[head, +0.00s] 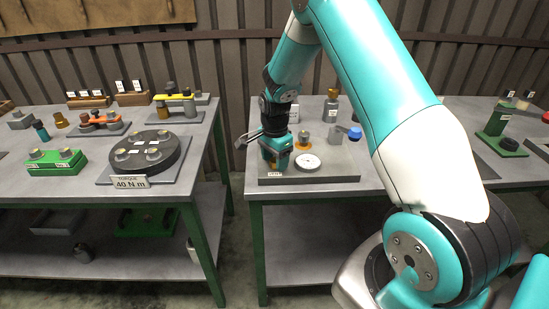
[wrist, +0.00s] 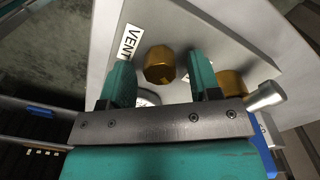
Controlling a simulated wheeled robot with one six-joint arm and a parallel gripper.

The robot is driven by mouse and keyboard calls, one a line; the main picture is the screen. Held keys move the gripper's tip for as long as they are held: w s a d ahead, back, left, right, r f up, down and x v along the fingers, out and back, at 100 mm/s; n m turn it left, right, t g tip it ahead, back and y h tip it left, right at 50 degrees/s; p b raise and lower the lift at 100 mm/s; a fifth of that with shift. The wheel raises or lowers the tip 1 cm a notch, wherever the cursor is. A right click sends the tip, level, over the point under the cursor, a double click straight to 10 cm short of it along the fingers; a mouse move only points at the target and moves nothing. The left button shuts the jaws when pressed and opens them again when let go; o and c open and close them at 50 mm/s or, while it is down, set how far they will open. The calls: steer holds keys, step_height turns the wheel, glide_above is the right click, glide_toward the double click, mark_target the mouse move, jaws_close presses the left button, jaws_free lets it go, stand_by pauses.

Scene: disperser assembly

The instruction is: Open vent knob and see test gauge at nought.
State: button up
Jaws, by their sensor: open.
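The vent knob (wrist: 160,64) is a brass, faceted knob beside the VENT label (wrist: 130,41) on a grey plate. In the wrist view it sits between the two teal fingers of my open gripper (wrist: 161,72), with gaps on both sides. In the head view my gripper (head: 277,162) points down over the left end of the plate (head: 340,178) and mostly hides the knob. The round white test gauge (head: 308,161) lies just right of the gripper; its reading is too small to tell. In the wrist view the gauge (wrist: 147,97) is mostly hidden behind my gripper.
A brass fitting (head: 304,137) and a blue-handled valve (head: 354,133) stand on the plate behind the gauge. A brass bottle-shaped part (head: 331,105) stands farther back. The left bench (head: 75,190) holds a round torque fixture (head: 145,151). A gap separates the benches.

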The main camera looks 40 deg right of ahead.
steer(key=shift+c, duration=0.5)
steer(key=c, duration=0.8)
steer(key=shift+n, duration=0.4)
steer(key=n, duration=0.4)
steer(key=shift+r+n, duration=0.1)
steer(key=shift+n, duration=0.2)
steer(key=n, duration=0.5)
steer(key=shift+w, duration=0.1)
steer(key=n, duration=0.5)
steer(key=shift+n, duration=0.4)
steer(key=n, duration=0.5)
steer(key=shift+n, duration=0.3)
steer(key=shift+w, duration=0.1)
